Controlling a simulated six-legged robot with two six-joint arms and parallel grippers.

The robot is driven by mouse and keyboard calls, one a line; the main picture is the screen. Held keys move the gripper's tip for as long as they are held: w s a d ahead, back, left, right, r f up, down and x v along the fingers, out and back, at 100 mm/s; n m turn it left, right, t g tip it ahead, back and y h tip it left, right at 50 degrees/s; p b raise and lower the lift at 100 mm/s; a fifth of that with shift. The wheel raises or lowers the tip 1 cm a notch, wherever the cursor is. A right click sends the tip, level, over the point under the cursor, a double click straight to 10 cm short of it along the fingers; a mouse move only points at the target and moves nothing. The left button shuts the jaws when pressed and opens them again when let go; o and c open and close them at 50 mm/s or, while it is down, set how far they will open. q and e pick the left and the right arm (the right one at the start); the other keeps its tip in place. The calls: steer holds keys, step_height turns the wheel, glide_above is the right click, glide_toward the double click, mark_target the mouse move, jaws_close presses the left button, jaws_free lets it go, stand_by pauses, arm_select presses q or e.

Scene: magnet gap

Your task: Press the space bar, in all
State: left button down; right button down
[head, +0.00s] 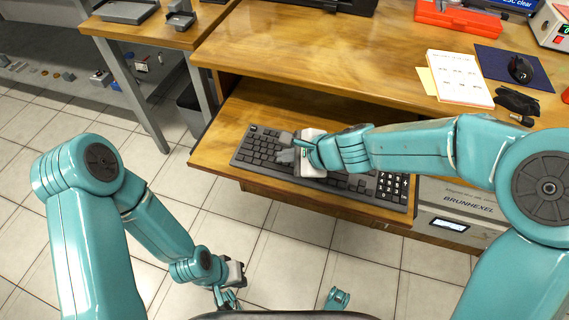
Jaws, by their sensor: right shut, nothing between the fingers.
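A dark keyboard (258,146) lies on the pull-out wooden shelf of the desk, with its number pad at the right end. My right gripper (284,156) is shut and empty, low over the left-middle part of the keyboard. I cannot tell whether its fingertips touch the keys. The gripper and its pale wrist hide several keys, and I cannot make out the space bar clearly. My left gripper (238,278) hangs low over the tiled floor, well away from the keyboard. Its fingers are too unclear to tell whether they are open or shut.
The desk top (310,55) overhangs behind the shelf (214,153). A paper pad (460,78), a mouse (520,69) on a blue mat and a red box (458,17) are at the back right. A grey labelled unit (455,211) stands below right. A side table (150,31) is at left.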

mark_target(287, 171)
step_height(287, 171, up, 4)
steer(key=p, duration=0.2)
steer(key=shift+f+p, duration=0.15)
steer(key=shift+p, duration=0.15)
steer(key=shift+f, duration=0.1)
stand_by(0.4)
